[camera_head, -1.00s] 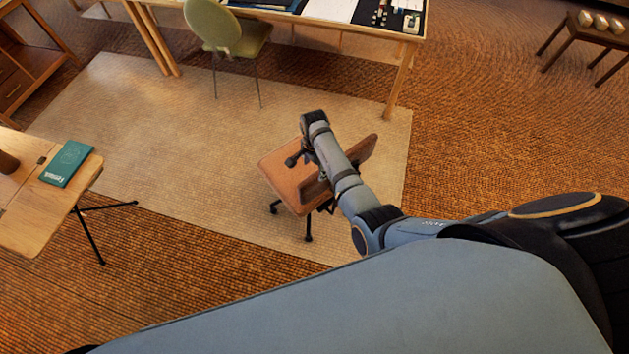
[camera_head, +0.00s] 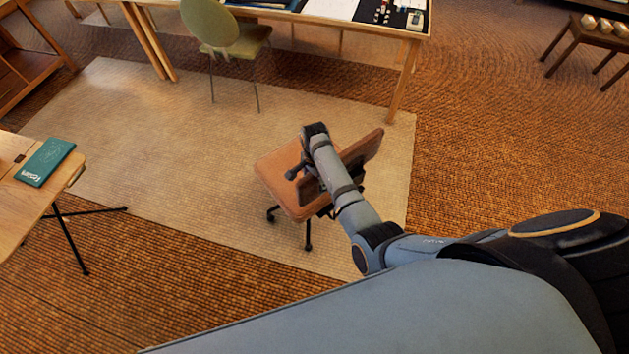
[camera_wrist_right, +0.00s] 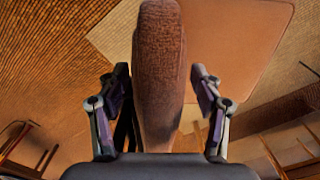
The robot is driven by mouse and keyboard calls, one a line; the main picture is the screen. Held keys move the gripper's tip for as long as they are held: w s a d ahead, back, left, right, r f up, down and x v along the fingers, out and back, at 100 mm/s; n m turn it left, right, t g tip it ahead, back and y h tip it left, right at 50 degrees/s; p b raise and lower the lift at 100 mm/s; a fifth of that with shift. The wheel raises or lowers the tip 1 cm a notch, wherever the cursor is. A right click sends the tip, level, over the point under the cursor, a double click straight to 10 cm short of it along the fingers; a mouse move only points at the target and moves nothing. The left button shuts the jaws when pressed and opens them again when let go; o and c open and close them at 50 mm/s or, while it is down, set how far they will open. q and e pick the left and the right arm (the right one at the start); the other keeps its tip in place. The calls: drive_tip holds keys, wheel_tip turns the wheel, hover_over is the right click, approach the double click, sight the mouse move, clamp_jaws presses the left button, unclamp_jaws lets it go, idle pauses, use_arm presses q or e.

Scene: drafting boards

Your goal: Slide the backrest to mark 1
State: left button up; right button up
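The brown swivel chair stands on the pale rug in the head view, with its seat (camera_head: 274,180) left of my right arm and its tilted backrest (camera_head: 366,149) showing to the right of it. In the right wrist view the backrest (camera_wrist_right: 160,60) is seen edge-on between the two fingers of my right gripper (camera_wrist_right: 160,74). The fingers are spread, with a visible gap on each side of the backrest. In the head view my wrist and forearm hide part of the backrest and most of the gripper. No numbered mark is readable. My left gripper is not in view.
A wooden table (camera_head: 20,210) with a green book (camera_head: 46,162) stands at left. A long desk (camera_head: 345,27) and a green chair (camera_head: 222,35) are at the back. A small bench (camera_head: 590,30) is at far right. Carpet right of the chair is clear.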

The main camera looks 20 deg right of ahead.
clamp_jaws()
drive_tip(key=shift+s+f+b, duration=0.1)
drive_tip(key=shift+f+b, duration=0.7)
drive_tip(key=shift+f, duration=0.95)
drive_tip(key=shift+s+r, duration=0.1)
drive_tip(key=shift+c, duration=0.7)
unclamp_jaws()
drive_tip(key=shift+o, duration=1.1)
drive_tip(key=shift+w, duration=0.2)
